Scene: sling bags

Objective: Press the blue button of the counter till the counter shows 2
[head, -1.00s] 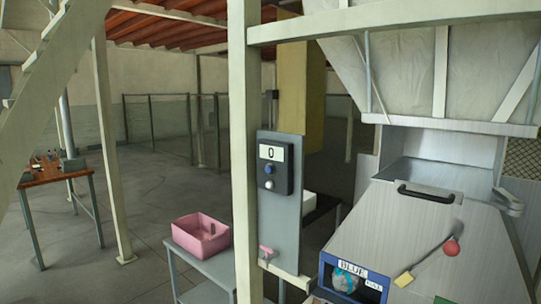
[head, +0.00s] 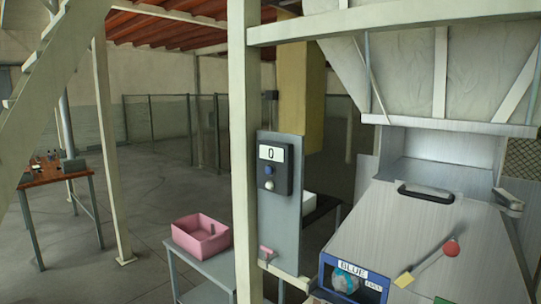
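The counter (head: 275,164) is a dark box on a grey upright panel (head: 281,225), fixed beside a pale post. Its white display (head: 271,153) reads 0. The blue button (head: 269,170) sits just below the display, and a white button (head: 269,185) sits under it. Nothing touches or covers the buttons. Neither of my grippers is in the head view.
A pink bin (head: 201,236) stands on a grey table left of the post (head: 243,160). A large metal machine (head: 425,235) with a black handle and a red-ended lever fills the right. A box labelled BLUE (head: 353,280) is at the bottom. A wooden table (head: 50,176) stands far left.

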